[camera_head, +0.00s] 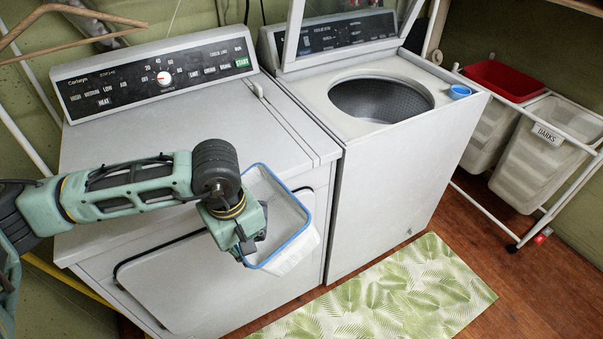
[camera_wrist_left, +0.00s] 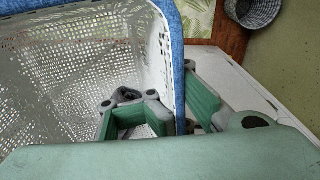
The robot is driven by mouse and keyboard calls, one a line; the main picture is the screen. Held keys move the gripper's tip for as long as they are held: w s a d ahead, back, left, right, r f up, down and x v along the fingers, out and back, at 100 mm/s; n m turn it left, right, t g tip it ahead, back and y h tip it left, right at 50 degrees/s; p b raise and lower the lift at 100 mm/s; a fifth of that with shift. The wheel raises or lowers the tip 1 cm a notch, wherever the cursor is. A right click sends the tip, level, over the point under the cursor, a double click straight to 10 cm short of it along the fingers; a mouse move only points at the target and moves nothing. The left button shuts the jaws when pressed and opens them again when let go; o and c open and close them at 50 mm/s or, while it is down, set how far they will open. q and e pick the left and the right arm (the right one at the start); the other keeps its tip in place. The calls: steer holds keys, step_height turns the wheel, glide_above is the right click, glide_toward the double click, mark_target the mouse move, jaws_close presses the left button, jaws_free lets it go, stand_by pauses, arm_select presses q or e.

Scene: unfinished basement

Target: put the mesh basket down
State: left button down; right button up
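The mesh basket (camera_head: 298,250) is white with a blue rim. In the head view it hangs tilted in the air in front of the dryer. My left gripper (camera_head: 248,243) is shut on its rim at the near left side. In the left wrist view the mesh basket (camera_wrist_left: 75,75) fills the left half, and the fingers of my left gripper (camera_wrist_left: 178,113) sit on either side of its blue rim. The inside that shows looks empty. My right gripper is in neither view.
The dryer (camera_head: 190,110) has a clear top. Beside it stands an open-lidded washer (camera_head: 400,155) with a blue cap (camera_head: 459,91) on its edge. A leaf-pattern mat (camera_head: 400,290) lies on the wooden floor. A laundry cart with bins (camera_head: 535,160) stands at the right.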

arm_select(q)
steer(key=s+a+f+m, duration=0.3)
steer(key=s+f+m, duration=0.4)
steer(key=s+m, duration=0.1)
steer(key=shift+s+f+m, duration=0.3)
steer(key=shift+s, duration=0.4)
steer(key=shift+a, duration=0.1)
